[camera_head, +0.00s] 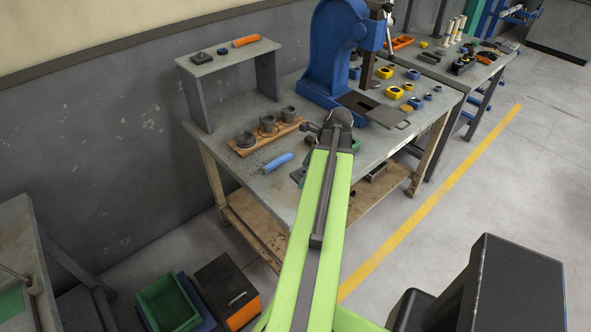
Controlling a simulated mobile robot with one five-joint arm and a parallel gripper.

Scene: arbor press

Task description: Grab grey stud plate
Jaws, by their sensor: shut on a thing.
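My gripper (313,128) is at the far end of my green arm, over the workbench (252,181) just in front of the blue press. It is small and dark in this view, and the wrist hides much of it. It is shut on the grey stud plate, of which little can be made out; its shape and tilt in the jaws are unclear. Whether it touches the bench top cannot be told.
The blue arbor press (331,50) stands close behind my gripper. A wooden holder (243,152) with grey cups and a blue-handled tool (278,162) lie left. Yellow blocks (393,92) lie right. A small shelf (228,58) stands at the back left.

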